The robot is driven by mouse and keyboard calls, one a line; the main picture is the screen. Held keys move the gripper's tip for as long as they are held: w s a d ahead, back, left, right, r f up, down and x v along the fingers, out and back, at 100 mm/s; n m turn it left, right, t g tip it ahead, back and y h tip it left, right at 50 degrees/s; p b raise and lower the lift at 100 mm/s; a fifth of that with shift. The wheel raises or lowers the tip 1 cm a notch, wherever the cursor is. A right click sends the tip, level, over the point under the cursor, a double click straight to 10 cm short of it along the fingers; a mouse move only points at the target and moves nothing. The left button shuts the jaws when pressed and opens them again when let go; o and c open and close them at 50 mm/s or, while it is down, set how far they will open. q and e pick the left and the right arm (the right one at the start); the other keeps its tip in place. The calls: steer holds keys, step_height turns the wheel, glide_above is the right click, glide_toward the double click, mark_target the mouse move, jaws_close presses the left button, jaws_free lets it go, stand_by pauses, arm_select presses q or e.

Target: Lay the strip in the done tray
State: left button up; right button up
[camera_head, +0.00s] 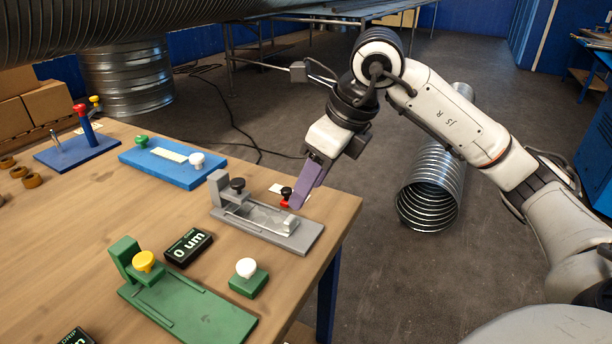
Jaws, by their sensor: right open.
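My right gripper (299,200) is over the table's right edge, its purple fingers pointing down. It is open, with its tips close to a small red piece with a black knob (286,196); I cannot tell whether they touch. A grey fixture (295,238) with a black knob stands just left of and below the fingers. A shiny, pale strip-like piece (265,215) lies along it. A blue tray-like board (142,162) further back carries a cream strip (168,154), a green knob and a white knob. I cannot tell which is the done tray. My left gripper is out of view.
A green fixture (200,312) with a yellow knob, a black "0 um" display (188,248) and a green block with a white knob (248,282) stand in front. A blue stand (78,150) and brown rings are at left.

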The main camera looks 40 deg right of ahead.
mark_target(294, 222)
steer(key=x, duration=0.8)
steer(key=shift+a+f, duration=0.1)
steer(key=shift+a, duration=0.05)
steer(key=shift+w+f, duration=0.2)
steer(key=shift+f, duration=0.15)
steer(key=c, duration=1.1)
steer(key=shift+s+b, duration=0.3)
steer(key=shift+s, duration=0.05)
steer(key=shift+s+d+r+b, duration=0.1)
steer(key=shift+s+d+b, duration=0.3)
steer(key=shift+s, duration=0.35)
steer(key=shift+s+d+b, duration=0.25)
steer(key=shift+s+b, duration=0.3)
steer(key=shift+s, duration=0.2)
steer(key=shift+s+d+r+b, duration=0.1)
steer(key=shift+s+d+b, duration=0.3)
steer(key=shift+s, duration=0.3)
step_height(294, 222, up, 7)
steer(key=p, duration=0.5)
steer(key=shift+p, duration=0.3)
